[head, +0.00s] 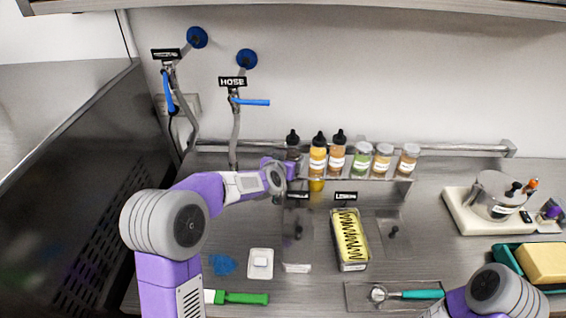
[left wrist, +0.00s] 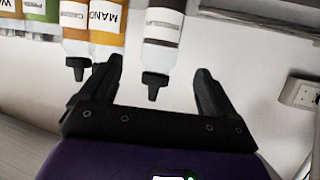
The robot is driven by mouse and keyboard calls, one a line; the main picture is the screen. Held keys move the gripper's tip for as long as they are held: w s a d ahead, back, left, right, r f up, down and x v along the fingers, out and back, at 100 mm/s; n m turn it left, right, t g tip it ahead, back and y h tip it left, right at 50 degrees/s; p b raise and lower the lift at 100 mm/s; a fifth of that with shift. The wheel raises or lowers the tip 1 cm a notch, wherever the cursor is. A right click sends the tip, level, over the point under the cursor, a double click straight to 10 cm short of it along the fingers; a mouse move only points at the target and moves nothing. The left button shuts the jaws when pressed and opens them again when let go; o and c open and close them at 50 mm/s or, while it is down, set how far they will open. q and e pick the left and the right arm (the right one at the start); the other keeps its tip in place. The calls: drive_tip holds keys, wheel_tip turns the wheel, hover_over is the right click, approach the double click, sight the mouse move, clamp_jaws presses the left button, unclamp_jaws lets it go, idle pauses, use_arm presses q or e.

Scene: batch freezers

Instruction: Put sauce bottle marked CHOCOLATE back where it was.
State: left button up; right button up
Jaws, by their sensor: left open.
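A dark brown bottle (head: 292,153) with a black cap stands at the left end of the sauce rack (head: 345,177); its label is not readable. In the left wrist view, which looks upside down, this brown bottle (left wrist: 163,35) has a white label and its black nozzle points between the fingers. My left gripper (head: 284,166) is at the bottle's left front in the head view. In the left wrist view the gripper (left wrist: 160,72) is open, one finger on each side of the nozzle, with gaps visible. My right gripper is not visible; only part of that arm shows at lower right.
A MANGO bottle (left wrist: 107,25) and another amber bottle (head: 337,158) stand close beside it, with several jars (head: 384,160) further right. A yellow ice cream tub (head: 349,240) sits in front. A pot (head: 495,195) stands at right. HOSE fittings (head: 233,83) hang on the wall.

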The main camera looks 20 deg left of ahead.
use_arm(q)
drive_tip(key=shift+v, duration=1.65)
